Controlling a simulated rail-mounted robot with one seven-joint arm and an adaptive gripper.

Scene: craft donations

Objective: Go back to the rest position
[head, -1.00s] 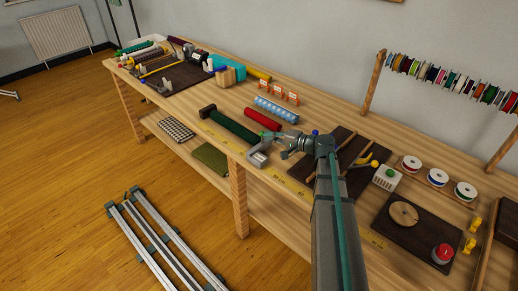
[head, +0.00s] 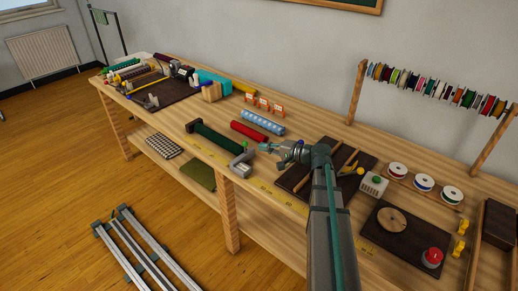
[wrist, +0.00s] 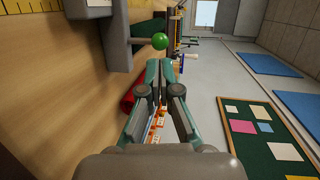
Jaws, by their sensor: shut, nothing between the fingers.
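My gripper (head: 264,147) hangs over the front part of the workbench in the head view, at the end of my outstretched arm, just right of a grey clamp-like device (head: 241,166) with a green ball knob. In the wrist view my gripper (wrist: 160,66) has its two teal-and-grey fingers together at the tips with nothing between them. The green knob (wrist: 159,41) shows just beyond the fingertips there, apart from them as far as I can tell.
A dark green roll (head: 213,138), a red roll (head: 249,132) and a blue dotted roll (head: 262,123) lie left of and behind my gripper. A dark board (head: 299,178) with tools is to the right. A spool rack (head: 356,95) stands at the back right.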

